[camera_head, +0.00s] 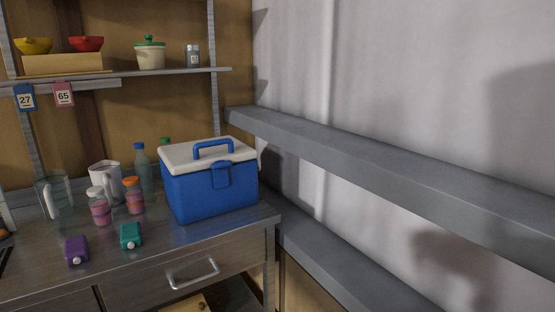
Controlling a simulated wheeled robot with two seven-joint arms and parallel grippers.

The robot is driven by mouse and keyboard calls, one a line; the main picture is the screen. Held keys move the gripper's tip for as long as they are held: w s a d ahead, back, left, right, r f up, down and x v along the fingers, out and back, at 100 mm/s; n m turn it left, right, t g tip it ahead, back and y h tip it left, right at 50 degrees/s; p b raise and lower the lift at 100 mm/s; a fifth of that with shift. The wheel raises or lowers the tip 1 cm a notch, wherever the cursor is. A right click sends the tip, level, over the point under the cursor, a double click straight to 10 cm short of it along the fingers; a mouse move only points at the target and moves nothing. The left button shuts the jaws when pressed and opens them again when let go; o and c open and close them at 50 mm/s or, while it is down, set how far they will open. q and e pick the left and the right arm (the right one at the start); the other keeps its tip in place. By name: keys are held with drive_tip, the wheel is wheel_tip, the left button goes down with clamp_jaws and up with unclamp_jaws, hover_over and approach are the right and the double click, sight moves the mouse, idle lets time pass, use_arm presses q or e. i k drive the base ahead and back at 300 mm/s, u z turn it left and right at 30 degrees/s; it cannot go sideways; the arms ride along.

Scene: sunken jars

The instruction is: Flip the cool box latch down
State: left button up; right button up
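A blue cool box (208,192) with a white lid (190,155) stands upright at the right end of the metal worktop. The lid looks shut and carries a blue handle (213,145). A blue latch (220,176) sits on the front face, just under the lid edge. At this size I cannot tell whether the latch is up or down. Neither of my grippers shows in the head view.
A metal worktop (195,240) holds two jars (100,208), a glass jug (54,195), a white pitcher (105,175), bottles, and purple and teal containers (130,236) in front. A grey ledge (390,165) runs along the right wall. A drawer handle (193,275) juts out below.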

sight(220, 168)
drive_tip(key=i, duration=0.95)
drive_tip(key=u, duration=0.5)
